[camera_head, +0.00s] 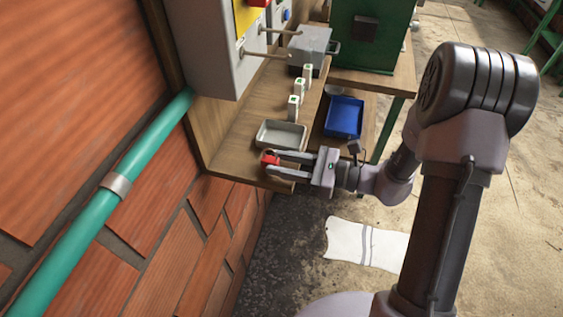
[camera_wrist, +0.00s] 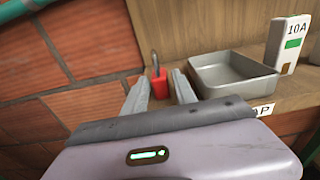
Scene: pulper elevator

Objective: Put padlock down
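The red padlock (camera_wrist: 159,85) stands upright with its grey shackle on top, between the tips of my gripper's two fingers (camera_wrist: 160,80). A narrow gap shows between it and the right finger in the wrist view. In the head view the padlock (camera_head: 270,159) is at the fingertips of my gripper (camera_head: 268,162), over the near end of the wooden shelf (camera_head: 232,152). My gripper looks open around it. The padlock's underside is hidden, so I cannot tell whether it touches the shelf.
A grey metal tray (camera_head: 281,135) sits on the shelf just beyond the padlock; it also shows in the wrist view (camera_wrist: 235,88). A blue tray (camera_head: 344,117) is to the right. The brick wall (camera_head: 90,110) is close on the left.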

